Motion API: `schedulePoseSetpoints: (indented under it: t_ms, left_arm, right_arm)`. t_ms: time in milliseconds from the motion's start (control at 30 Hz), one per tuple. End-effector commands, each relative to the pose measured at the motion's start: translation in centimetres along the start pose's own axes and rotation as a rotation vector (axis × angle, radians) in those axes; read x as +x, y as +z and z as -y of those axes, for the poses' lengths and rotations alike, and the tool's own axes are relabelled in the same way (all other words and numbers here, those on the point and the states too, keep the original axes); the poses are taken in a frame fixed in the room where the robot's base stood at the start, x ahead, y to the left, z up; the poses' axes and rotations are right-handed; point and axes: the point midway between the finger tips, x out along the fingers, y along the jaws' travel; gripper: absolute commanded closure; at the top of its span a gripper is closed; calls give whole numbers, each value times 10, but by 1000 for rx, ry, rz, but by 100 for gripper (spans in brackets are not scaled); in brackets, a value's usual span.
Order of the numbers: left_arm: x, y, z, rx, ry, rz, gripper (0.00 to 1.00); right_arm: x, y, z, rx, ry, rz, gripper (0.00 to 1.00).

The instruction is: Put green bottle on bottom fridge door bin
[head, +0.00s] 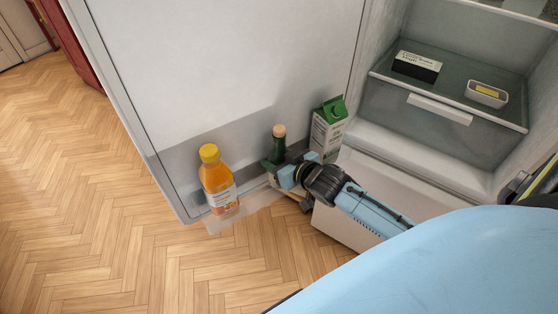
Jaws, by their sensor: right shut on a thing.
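The green bottle (279,146) stands upright at the bottom fridge door bin (244,207), between an orange juice bottle and a green carton. It has a dark green body and a tan cap. My right gripper (276,172) is shut on the green bottle, with its fingers around the lower part. The gripper hides the bottle's base, so I cannot tell whether it touches the bin floor. My left gripper is not in view.
An orange juice bottle (217,178) stands in the bin to the left, and a green and white carton (328,128) to the right. The open fridge door (220,70) is behind them. A fridge shelf (450,85) holds a black and white box (416,66) and a small white dish (486,94).

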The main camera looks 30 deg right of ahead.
Motion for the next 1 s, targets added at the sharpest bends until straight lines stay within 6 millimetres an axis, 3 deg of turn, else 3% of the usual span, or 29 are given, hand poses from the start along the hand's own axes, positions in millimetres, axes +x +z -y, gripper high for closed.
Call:
schedulePoseSetpoints:
  t_ms: [333,367,533,867,1000]
  left_arm:
    - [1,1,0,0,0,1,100]
    - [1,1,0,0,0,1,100]
    - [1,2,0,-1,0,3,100]
    - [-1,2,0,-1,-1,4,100]
    - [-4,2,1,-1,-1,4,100]
  right_arm:
    - [2,0,0,0,0,-6,82]
    - [2,3,0,0,0,-2,44]
    - [1,2,0,0,0,-2,23]
    - [0,-1,0,-1,0,-3,23]
    - [-15,0,0,0,-1,0,23]
